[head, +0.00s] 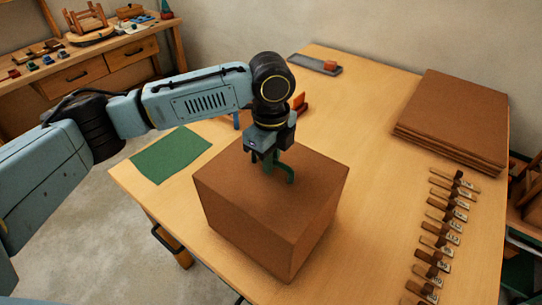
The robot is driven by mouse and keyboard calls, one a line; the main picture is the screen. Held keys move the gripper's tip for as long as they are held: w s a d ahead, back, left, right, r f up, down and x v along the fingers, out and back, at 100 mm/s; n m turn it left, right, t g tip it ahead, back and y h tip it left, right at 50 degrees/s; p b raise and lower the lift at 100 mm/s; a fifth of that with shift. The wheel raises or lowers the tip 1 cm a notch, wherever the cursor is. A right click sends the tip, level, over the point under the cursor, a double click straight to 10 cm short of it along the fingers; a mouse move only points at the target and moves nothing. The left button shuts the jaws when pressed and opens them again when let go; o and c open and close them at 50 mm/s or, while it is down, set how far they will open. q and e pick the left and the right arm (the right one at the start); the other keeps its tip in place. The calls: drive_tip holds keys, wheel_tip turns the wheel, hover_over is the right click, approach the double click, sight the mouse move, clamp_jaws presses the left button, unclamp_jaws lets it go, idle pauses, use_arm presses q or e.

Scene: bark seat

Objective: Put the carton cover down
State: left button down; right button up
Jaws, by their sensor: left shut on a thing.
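The carton cover (255,225) is a plain brown box, upright near the front left part of the table. My left gripper (268,168) points down at the middle of its top. It is shut on a dark green handle-like piece there, which the fingers partly hide. Whether the cover's bottom edge touches the table or hangs just above it I cannot tell. What is under or behind the cover is hidden. My right gripper is not in view.
The wooden table (370,150) has a stack of brown sheets (455,115) at the back right. Several small labelled wooden pieces (440,240) line its right side. A green mat (170,153) lies left; a grey tray (315,64) lies at the back. Table right of the cover is clear.

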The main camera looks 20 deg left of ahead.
use_arm(q)
drive_tip(key=shift+f, duration=0.3)
drive_tip(key=c, duration=1.5)
unclamp_jaws()
drive_tip(key=shift+o, duration=0.2)
drive_tip(key=shift+r, duration=0.5)
wheel_tip(320, 180, up, 12)
drive_tip(key=shift+b, duration=0.3)
